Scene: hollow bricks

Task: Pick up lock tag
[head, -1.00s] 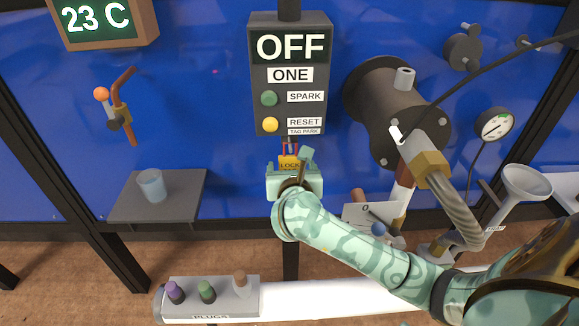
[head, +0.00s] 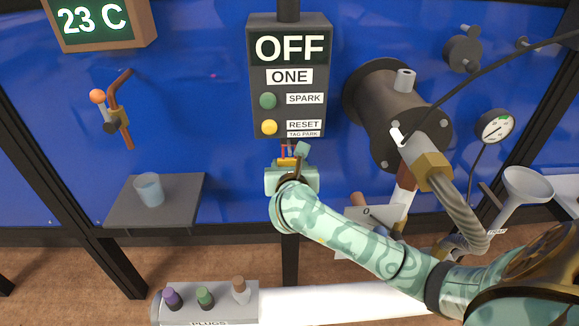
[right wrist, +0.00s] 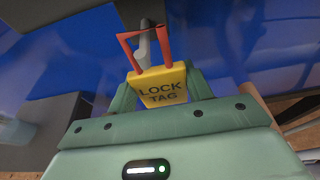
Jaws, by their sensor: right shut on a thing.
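The lock tag (right wrist: 160,88) is a yellow block lettered "LOCK TAG" with a red shackle loop on top. In the right wrist view it sits between the fingers of my right gripper (right wrist: 158,92), which is shut on it. A grey hook-like piece shows at the shackle; I cannot tell whether the loop still hangs on it. In the head view my right gripper (head: 291,164) is just below the control box, and only a little of the yellow tag (head: 287,161) shows. My left gripper is not in view.
The control box (head: 289,100) reads OFF, with green and yellow buttons, above the gripper. A grey shelf (head: 185,205) with a cup (head: 149,189) is left. A plug holder (head: 225,303) lies below. A dark flanged pipe (head: 385,110) and hose stand right.

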